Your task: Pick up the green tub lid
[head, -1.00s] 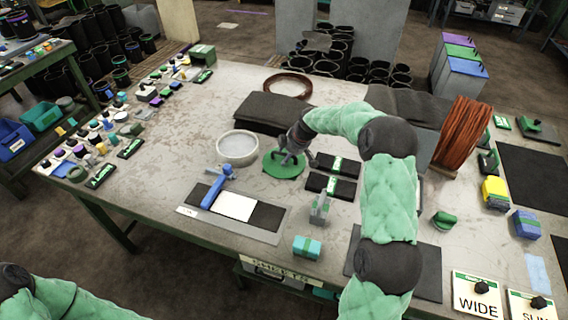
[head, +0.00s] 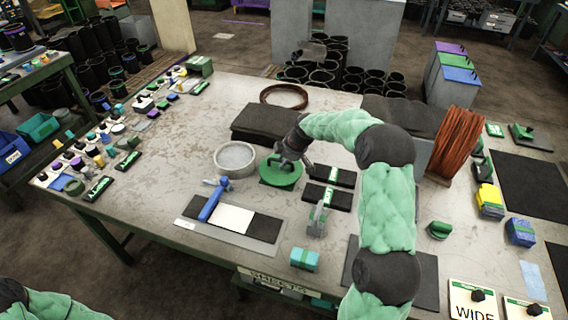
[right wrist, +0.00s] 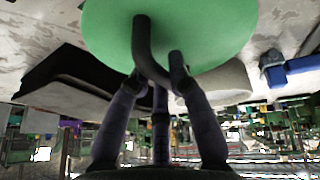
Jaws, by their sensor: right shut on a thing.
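The round green tub lid (head: 279,177) is held a little above the table, right of the round white tub (head: 220,166). A darker green patch shows under its near edge. My right gripper (head: 283,161) reaches the lid's top from the upper right and is shut on it. In the right wrist view the lid (right wrist: 200,28) fills the top, with the dark fingers (right wrist: 160,75) against its middle; the exact grip is hard to make out. The tub also shows behind the lid there (right wrist: 228,82). My left gripper is outside the view; only its arm's green sleeve shows at lower left.
A blue tool (head: 212,200) lies on a grey board left of the lid. Black packs with green bands (head: 328,196) lie close on the right. A folded dark mat (head: 265,124) lies behind. The worn table left of the tub is mostly clear.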

